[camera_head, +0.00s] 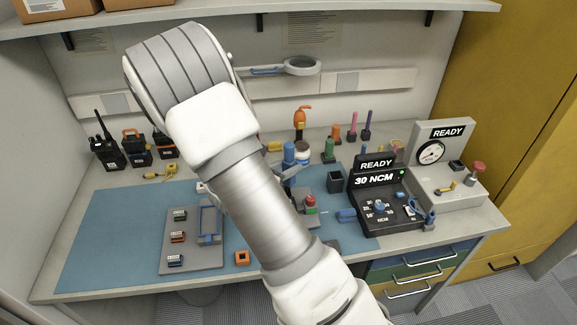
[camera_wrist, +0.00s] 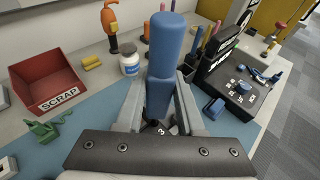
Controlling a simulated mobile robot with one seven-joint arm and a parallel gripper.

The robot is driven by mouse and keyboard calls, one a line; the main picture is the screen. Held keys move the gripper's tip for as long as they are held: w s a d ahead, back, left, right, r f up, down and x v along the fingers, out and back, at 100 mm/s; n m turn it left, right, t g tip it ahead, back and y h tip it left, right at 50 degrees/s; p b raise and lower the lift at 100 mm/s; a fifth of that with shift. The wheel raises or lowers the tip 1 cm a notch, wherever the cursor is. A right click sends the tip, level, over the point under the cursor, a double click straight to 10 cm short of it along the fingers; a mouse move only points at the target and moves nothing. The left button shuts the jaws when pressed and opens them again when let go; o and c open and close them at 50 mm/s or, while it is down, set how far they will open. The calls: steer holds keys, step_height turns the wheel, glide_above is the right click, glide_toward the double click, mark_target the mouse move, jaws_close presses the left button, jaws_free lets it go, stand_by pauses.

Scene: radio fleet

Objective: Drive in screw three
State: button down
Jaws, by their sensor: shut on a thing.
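My gripper (camera_wrist: 160,108) is shut on a blue-handled driver (camera_wrist: 163,55), which stands roughly upright between the fingers. In the head view the driver (camera_head: 289,152) shows beyond my arm, over the blue mat (camera_head: 110,230). Its tip is hidden by the fingers and the gripper body in the wrist view. A small mark like a "3" (camera_wrist: 162,131) shows just below the fingers. I cannot see screw three itself, nor whether the driver tip touches it. A dark unit (camera_head: 385,200) reads READY and 30 NCM, with a green light.
A red SCRAP bin (camera_wrist: 50,82) and a white jar (camera_wrist: 129,62) stand beyond the gripper. A grey tray (camera_head: 195,255) lies at the left. A gauge tester (camera_head: 447,170) reading READY stands at the right. Several radios (camera_head: 108,150) stand at the back left.

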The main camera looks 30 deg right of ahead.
mark_target(286, 155)
steer(key=shift+f+b, duration=0.5)
steer(key=shift+b, duration=0.5)
stand_by(2.1)
steer(key=shift+r, duration=0.1)
steer(key=shift+r+p, duration=1.9)
steer(key=shift+r, duration=0.65)
steer(key=a+r+n+t+y, duration=0.3)
steer(key=a+n+y, duration=0.1)
steer(key=a, duration=0.3)
steer(key=a+r+n+t+y, duration=0.3)
steer(key=a+r+n+y, duration=0.1)
steer(key=a, duration=0.3)
steer(key=shift+w+n+t, duration=0.3)
steer(key=shift+n, duration=0.1)
